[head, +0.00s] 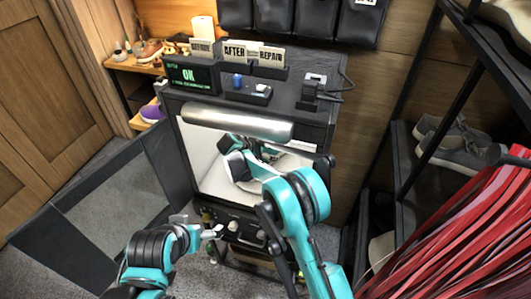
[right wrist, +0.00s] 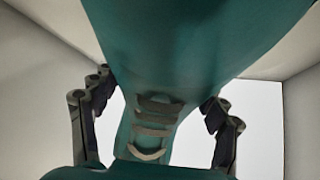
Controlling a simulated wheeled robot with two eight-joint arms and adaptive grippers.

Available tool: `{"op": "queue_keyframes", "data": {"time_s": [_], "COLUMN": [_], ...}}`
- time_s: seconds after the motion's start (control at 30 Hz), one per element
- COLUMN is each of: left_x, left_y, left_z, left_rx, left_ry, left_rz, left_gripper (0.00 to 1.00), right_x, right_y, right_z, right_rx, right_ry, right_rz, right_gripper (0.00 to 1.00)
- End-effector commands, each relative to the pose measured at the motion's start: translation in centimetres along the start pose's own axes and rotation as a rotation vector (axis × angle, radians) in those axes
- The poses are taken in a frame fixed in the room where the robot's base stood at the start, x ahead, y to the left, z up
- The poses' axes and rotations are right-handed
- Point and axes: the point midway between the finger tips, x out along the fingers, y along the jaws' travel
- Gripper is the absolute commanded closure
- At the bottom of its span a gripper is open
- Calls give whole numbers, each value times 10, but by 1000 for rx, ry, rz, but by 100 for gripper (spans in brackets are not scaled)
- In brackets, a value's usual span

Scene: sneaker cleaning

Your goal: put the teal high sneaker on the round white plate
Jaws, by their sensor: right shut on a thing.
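The teal high sneaker (right wrist: 190,45) fills the middle of the right wrist view, with pale laces (right wrist: 155,130) down its front. My right gripper (right wrist: 158,92) is shut on it, with one dark finger at each side. In the head view my right arm reaches into the white-lined booth, and the gripper and sneaker are largely hidden by the arm there.
The booth (head: 215,178) has pale walls and a silver cylinder (head: 237,121) along its top front edge. Signs and a green-lit display (head: 192,75) stand on top. A dark rack with grey shoes (head: 455,145) and red strips (head: 450,240) are at the right.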

Motion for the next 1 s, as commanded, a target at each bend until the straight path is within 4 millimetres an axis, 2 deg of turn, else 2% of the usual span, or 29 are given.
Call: {"op": "queue_keyframes", "data": {"time_s": [0.57, 0.6, 0.7, 1.0], "left_x": [6, 6, 5, 5], "left_y": [0, 0, 0, 0], "left_z": [4, 4, 4, 4], "left_rx": [0, 0, 0, 0], "left_ry": [0, 0, 0, 0], "left_rz": [0, 0, 0, 0], "left_gripper": [4, 4, 4, 4], "right_x": [7, 7, 6, 6], "right_y": [0, 0, 0, 0], "right_z": [7, 7, 6, 7], "right_rx": [0, 0, 0, 0], "right_ry": [1, 1, 1, -1], "right_rz": [0, 0, 0, 0], "right_gripper": [72, 24, 3, 3]}}
